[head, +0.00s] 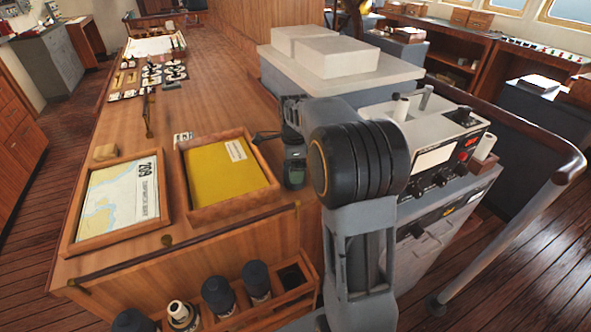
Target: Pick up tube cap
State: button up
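A wooden rack (290,294) at the bottom holds several upright tubes. Dark round caps top some of them: one at the right (256,274), one in the middle (217,292) and one cut off by the bottom edge (133,321). Another tube has a pale, narrower top (179,310). I cannot tell which of these is the tube cap of the task.
A framed chart (118,205) and a wooden tray with a yellow folder (228,172) lie on the long wooden table (120,125). Low rails edge the table's front. A grey console (440,135) stands at right, beside a metal handrail (510,235).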

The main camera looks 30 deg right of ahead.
jog(key=c, duration=0.9)
jog(key=shift+c, duration=0.2)
jog(key=shift+r, duration=0.15)
